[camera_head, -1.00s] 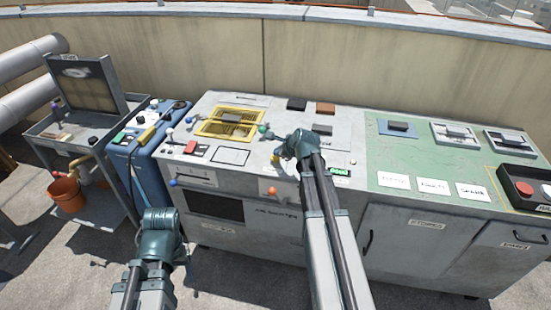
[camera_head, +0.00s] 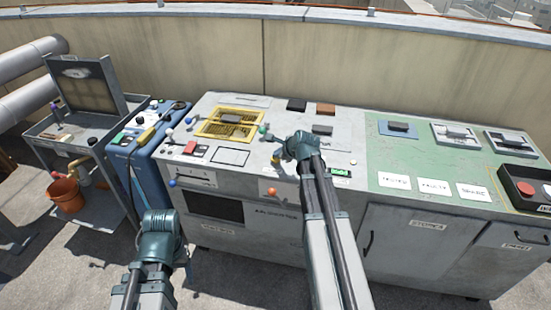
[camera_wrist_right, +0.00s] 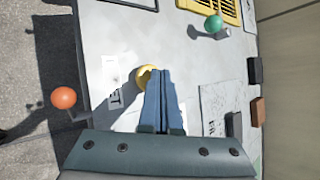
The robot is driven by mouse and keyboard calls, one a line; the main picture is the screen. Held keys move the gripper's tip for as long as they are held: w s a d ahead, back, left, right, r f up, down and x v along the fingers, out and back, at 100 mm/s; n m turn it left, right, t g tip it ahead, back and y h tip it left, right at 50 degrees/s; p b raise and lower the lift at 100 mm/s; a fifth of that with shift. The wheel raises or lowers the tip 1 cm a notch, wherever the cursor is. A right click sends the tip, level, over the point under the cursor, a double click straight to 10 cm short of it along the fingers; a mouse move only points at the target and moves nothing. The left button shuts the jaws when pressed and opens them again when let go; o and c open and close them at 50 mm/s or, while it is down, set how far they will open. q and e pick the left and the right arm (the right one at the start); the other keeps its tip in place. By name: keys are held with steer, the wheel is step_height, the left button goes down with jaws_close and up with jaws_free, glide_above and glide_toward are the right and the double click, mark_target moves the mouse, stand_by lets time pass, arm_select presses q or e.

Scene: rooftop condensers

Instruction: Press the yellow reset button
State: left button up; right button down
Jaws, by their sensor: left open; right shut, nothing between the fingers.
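The yellow reset button (camera_wrist_right: 145,77) shows in the right wrist view on the grey panel top, partly covered by my right gripper. A "RESET"-like label lies beside it, mostly hidden. My right gripper (camera_wrist_right: 160,73) is shut and empty, its blue fingertips over the right part of the button; I cannot tell whether they touch it. In the head view a bit of the yellow button (camera_head: 275,157) shows at the left of my right wrist. My left gripper (camera_head: 186,264) hangs in front of the bench at lower left, largely hidden by its wrist.
A green knob (camera_wrist_right: 214,24) and an orange knob (camera_wrist_right: 63,98) stand near the button. A yellow grille (camera_head: 231,123) lies behind on the bench. Black (camera_head: 297,104) and brown (camera_head: 326,109) blocks sit at the back. A blue cabinet (camera_head: 150,165) and cart stand at left.

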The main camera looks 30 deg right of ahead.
steer(key=shift+f+b, duration=0.4)
steer(key=shift+r, duration=0.1)
stand_by(0.5)
steer(key=shift+r+p, duration=1.15)
steer(key=shift+p, duration=0.15)
step_height(320, 180, up, 5)
steer(key=p, duration=0.5)
